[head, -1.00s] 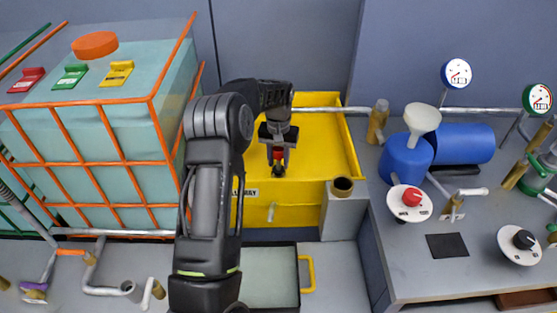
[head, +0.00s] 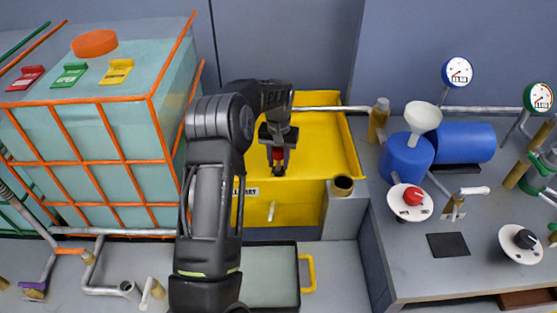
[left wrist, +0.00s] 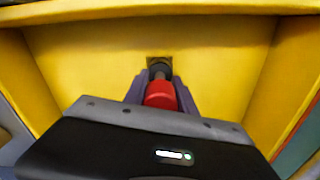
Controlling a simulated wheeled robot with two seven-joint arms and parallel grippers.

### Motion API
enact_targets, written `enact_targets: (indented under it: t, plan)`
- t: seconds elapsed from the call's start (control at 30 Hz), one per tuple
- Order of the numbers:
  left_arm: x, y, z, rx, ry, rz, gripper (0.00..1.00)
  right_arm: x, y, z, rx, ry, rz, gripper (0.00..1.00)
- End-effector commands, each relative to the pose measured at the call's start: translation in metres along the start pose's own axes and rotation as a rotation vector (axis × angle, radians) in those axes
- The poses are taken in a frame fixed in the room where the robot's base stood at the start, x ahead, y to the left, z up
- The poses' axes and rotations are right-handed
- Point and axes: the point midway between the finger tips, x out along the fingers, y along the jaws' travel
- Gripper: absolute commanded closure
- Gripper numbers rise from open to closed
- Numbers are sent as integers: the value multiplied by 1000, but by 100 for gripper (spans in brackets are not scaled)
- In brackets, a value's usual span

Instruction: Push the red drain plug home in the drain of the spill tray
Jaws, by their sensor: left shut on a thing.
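The red drain plug (left wrist: 160,94) is held between the fingers of my left gripper (left wrist: 160,92), which is shut on it. Its dark end points at a dark square drain (left wrist: 159,60) in the yellow wall or floor of the spill tray in the left wrist view. The dark end overlaps the drain there; I cannot tell how deep it sits. In the head view my left gripper (head: 278,160) points down inside the yellow spill tray (head: 325,135), with the red plug (head: 278,154) showing between its fingers. The drain is hidden in the head view. My right gripper is not in view.
A caged teal tank (head: 90,150) stands left of the tray. A dark shallow tray (head: 268,275) lies in front.

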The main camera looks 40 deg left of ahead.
Motion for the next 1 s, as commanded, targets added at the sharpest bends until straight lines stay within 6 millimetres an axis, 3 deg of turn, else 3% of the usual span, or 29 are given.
enact_targets:
  t: [0.9,0.93,1.0]
  plan:
    - [23,0,0,0,0,0,99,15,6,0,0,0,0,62]
    - [22,0,0,0,0,1,66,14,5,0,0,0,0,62]
    - [22,0,0,0,0,0,60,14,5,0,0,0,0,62]
